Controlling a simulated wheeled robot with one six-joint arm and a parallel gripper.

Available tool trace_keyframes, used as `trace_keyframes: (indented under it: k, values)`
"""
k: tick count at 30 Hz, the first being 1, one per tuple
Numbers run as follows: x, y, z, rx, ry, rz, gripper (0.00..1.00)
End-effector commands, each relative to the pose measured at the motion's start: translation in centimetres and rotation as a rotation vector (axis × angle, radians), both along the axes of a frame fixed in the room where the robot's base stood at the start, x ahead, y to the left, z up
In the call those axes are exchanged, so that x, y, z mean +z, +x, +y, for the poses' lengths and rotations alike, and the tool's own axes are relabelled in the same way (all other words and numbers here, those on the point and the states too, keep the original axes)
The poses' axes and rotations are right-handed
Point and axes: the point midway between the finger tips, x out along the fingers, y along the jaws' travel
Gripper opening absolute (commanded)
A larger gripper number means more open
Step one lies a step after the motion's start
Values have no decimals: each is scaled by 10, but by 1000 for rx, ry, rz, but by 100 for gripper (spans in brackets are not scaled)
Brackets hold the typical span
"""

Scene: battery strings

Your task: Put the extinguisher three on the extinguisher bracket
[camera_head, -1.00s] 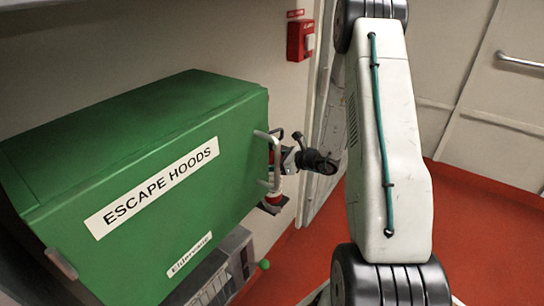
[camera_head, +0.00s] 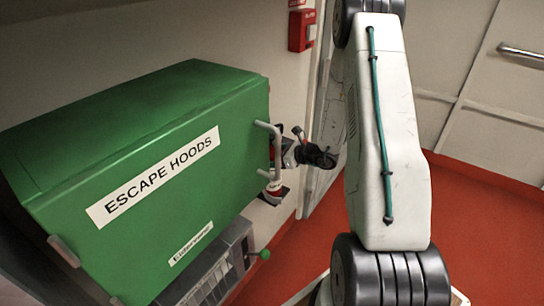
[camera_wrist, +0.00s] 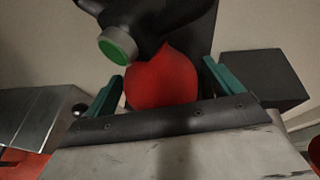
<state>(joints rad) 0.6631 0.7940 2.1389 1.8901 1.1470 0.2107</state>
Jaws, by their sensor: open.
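A red extinguisher (camera_wrist: 162,78) fills the middle of the wrist view, with a black valve head (camera_wrist: 150,18) and a round green-faced part (camera_wrist: 117,46) above it. My gripper (camera_wrist: 165,88) is open, with one teal finger on each side of the red body. I cannot tell whether either finger touches it. A dark upright plate (camera_wrist: 202,32) stands behind the extinguisher; it may be the extinguisher bracket, but I cannot tell. In the head view, the gripper end is mostly hidden behind the green box, and a small red and white part (camera_head: 275,188) shows beside the box's handle.
A large green ESCAPE HOODS box (camera_head: 150,150) fills the left. A red alarm box (camera_head: 301,30) is on the wall. Red floor (camera_head: 480,230) is clear at right.

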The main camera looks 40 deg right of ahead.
Motion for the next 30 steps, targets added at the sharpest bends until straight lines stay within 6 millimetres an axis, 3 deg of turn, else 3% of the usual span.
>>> trace_keyframes:
  k: [18,30]
  values:
    - [38,-90,-51,-3,0,0,91]
    - [41,-99,-55,0,0,0,91]
